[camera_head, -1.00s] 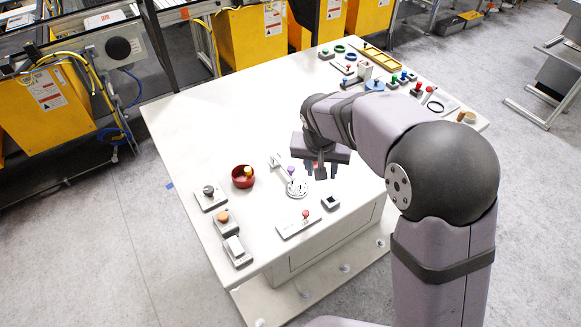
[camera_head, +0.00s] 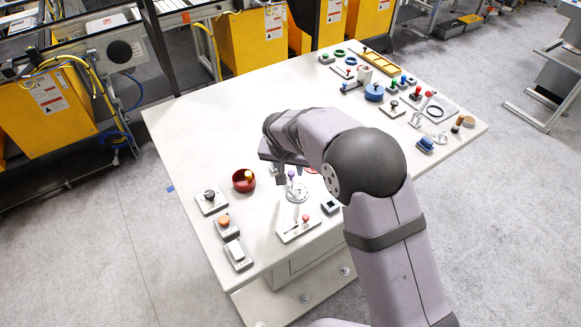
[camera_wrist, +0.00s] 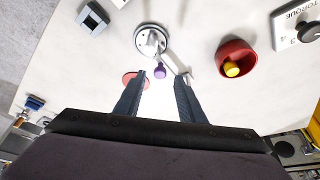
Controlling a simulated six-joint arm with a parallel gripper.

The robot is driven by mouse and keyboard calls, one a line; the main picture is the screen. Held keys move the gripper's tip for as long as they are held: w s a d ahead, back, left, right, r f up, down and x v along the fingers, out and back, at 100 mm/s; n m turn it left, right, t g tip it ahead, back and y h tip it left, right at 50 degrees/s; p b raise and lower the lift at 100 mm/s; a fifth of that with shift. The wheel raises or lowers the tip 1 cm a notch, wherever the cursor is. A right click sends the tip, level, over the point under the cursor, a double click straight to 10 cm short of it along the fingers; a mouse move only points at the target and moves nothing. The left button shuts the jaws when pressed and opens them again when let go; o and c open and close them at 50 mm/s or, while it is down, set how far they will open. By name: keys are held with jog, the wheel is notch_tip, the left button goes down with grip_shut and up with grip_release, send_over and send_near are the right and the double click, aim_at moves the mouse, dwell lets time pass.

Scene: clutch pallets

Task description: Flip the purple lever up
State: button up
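The purple lever knob (camera_wrist: 159,71) sits on a short metal stalk above a round white-and-metal base (camera_wrist: 150,40) in the wrist view. In the head view the purple knob (camera_head: 291,173) shows just above its round base (camera_head: 297,193), close under my gripper (camera_head: 289,174). My gripper (camera_wrist: 161,76) is open, its two dark fingers apart. In the wrist view the knob appears in the gap between the fingertips; I cannot tell whether it is touched. A light grey bar (camera_wrist: 184,76) beside the base is partly hidden by the right finger.
A red bowl (camera_wrist: 236,57) with a yellow ball stands near the lever. A flat red disc (camera_wrist: 133,76) lies by the left finger. A red-knobbed slider plate (camera_head: 299,229) and a small dark-topped block (camera_head: 330,206) are in front. Several other controls line the far right side.

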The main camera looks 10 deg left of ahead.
jog(key=shift+p+x, duration=0.3)
jog(key=shift+x, duration=0.9)
grip_shut()
jog(key=shift+w+a+r+h+p, duration=0.25)
jog(key=shift+r+p, duration=0.35)
jog(key=shift+p, duration=0.55)
jog(key=shift+w+a+r+g+h+p, duration=0.5)
jog(key=shift+r+g+h+p, duration=0.2)
jog(key=shift+g+p, duration=0.3)
